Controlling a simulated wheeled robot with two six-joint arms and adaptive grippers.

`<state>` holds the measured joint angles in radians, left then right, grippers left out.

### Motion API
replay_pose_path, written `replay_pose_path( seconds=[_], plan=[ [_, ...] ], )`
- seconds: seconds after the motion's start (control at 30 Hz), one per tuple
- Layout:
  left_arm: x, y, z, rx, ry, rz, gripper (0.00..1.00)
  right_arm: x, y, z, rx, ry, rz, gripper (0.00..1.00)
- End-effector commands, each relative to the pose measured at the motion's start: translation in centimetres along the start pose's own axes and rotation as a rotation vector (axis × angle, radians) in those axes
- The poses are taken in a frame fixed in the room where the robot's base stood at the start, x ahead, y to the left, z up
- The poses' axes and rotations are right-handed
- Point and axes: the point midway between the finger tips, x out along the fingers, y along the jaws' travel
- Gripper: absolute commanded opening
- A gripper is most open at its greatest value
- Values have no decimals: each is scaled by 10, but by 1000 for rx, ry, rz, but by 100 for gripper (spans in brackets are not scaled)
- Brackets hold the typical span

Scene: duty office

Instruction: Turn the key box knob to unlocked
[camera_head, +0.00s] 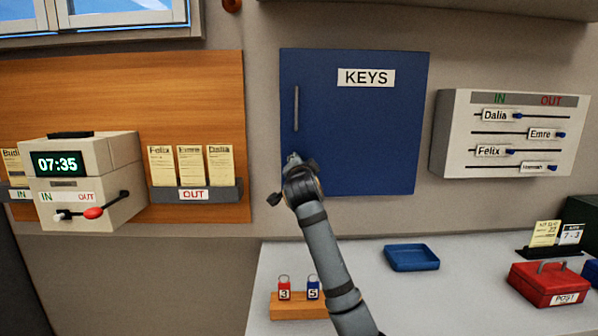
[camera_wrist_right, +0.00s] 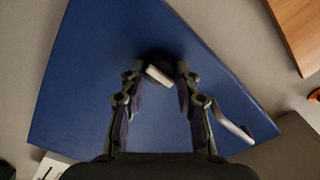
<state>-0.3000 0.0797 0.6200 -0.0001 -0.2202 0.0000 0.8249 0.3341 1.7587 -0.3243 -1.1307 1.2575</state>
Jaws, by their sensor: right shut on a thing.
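The blue key box (camera_head: 370,130) hangs on the wall with a KEYS label (camera_head: 366,78) and a vertical grey handle (camera_head: 296,108) near its left edge. My right gripper (camera_head: 292,160) is at the door's lower left, below the handle, and hides the knob in the head view. In the right wrist view, the knob (camera_wrist_right: 158,72), dark with a pale bar that lies a little tilted, is between the fingers of the right gripper (camera_wrist_right: 157,78), which are shut on it. The handle (camera_wrist_right: 232,124) shows at lower right there. I see no lock marking. My left gripper is out of view.
A white IN/OUT slider board (camera_head: 505,135) is right of the box. A time clock (camera_head: 85,180) and card racks are on the left. Below, the desk (camera_head: 380,300) holds a blue tray (camera_head: 411,257), a red POST box (camera_head: 548,284) and two small padlocks on a wooden block (camera_head: 298,306).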

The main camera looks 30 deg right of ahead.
Motion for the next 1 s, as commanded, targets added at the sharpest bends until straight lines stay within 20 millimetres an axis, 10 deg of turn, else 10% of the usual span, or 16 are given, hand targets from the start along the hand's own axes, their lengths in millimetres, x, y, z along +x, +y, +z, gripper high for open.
replay_pose_path(
  seconds=[0.57,0.6,0.7,1.0],
  plan=[
    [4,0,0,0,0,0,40,0,0,0,33,-1,1,0],
    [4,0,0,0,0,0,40,0,0,0,33,-1,1,33],
    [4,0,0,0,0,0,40,0,0,0,33,-1,1,47],
    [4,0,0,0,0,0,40,0,0,0,32,0,0,55]
  ],
)
